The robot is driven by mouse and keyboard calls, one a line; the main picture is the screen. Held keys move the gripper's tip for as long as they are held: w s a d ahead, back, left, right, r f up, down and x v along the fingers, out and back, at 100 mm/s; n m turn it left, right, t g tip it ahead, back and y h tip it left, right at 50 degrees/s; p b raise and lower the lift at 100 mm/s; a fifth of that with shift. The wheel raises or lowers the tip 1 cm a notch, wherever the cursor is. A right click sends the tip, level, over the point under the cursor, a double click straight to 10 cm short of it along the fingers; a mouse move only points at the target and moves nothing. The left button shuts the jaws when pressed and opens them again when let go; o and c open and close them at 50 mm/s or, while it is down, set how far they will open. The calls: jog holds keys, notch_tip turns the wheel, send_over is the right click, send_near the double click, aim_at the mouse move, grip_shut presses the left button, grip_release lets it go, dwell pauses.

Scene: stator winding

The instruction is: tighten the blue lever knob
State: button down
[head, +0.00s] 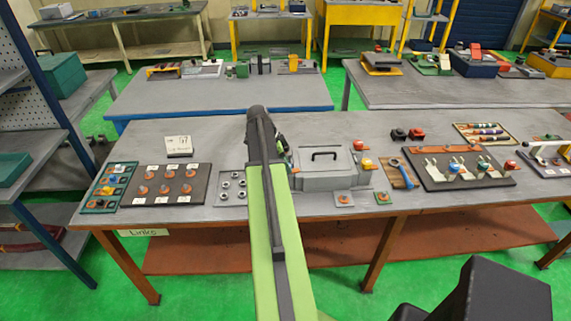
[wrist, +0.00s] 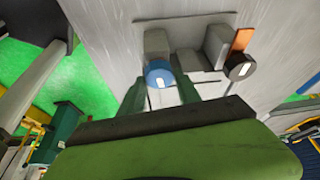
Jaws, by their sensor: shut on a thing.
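The blue lever knob (wrist: 160,77) shows in the wrist view as a round blue end with a white mark, on a grey block fixed to a pale plate. My gripper (wrist: 161,86) has its two green fingers on either side of the knob, shut on it. The lower part of the knob is close to the dark gripper body. In the head view my green arm reaches over the table, and the knob and fingertips are hidden behind it.
A dark round knob (wrist: 240,68) with a white mark and an orange piece (wrist: 242,38) sit right of the blue knob. In the head view, a grey case (head: 325,180) stands right of my arm, and grey rings (head: 232,187) lie left. The worktable (head: 225,134) has bare patches.

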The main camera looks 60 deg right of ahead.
jog(key=shift+w+m, duration=0.1)
jog(key=shift+m, duration=0.2)
jog(key=c, duration=0.8)
grip_release()
jog(key=shift+c, duration=0.2)
jog(key=shift+r, duration=0.1)
jog(key=p+v, duration=1.6)
jog(key=v, duration=0.1)
jog(key=shift+w, duration=0.15)
